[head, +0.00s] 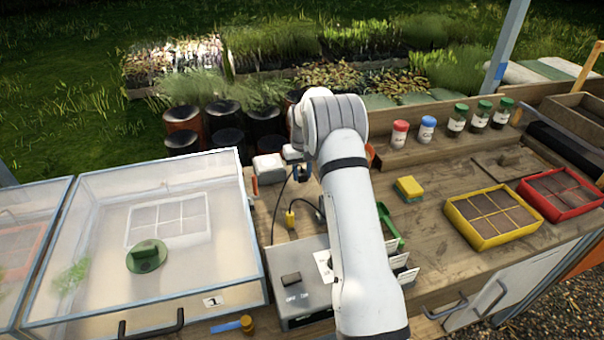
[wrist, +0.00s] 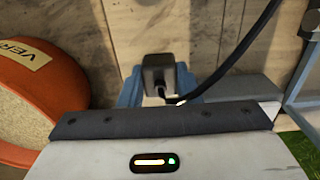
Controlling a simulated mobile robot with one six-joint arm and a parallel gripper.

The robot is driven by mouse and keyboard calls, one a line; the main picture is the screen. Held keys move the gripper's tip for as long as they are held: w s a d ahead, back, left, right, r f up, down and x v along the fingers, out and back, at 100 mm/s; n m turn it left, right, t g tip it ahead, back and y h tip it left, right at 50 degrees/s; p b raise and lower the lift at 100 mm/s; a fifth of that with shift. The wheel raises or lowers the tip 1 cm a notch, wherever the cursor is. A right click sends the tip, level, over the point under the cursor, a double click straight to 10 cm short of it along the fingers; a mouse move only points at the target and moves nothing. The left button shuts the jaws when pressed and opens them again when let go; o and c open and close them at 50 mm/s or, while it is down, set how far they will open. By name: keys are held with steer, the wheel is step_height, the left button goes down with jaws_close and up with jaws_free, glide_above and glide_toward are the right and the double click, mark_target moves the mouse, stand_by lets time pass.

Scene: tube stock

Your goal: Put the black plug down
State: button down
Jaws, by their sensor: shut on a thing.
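In the wrist view the black plug (wrist: 159,72) sits between the two blue fingers of my gripper (wrist: 160,84), which is shut on it. A black cable (wrist: 238,58) runs from the plug up to the right. In the head view my gripper (head: 302,173) is above the back of the bench, behind the grey switch box (head: 305,275); the plug is too small to make out there. A yellow plug (head: 290,218) stands on a cable between my gripper and the box. I cannot tell whether the black plug touches the wood below it.
An orange pot (wrist: 38,85) with a label is close on the left in the wrist view. A clear-lidded frame (head: 160,235) stands left of the box. A yellow sponge (head: 409,188), yellow tray (head: 493,217) and several jars (head: 457,120) are on the right. Bare wood shows around the sponge.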

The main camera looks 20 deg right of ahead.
steer(key=shift+f, duration=0.5)
steer(key=shift+f+b, duration=0.45)
steer(key=shift+f, duration=0.15)
steer(key=c, duration=1.1)
jaws_free()
steer(key=shift+o, duration=0.2)
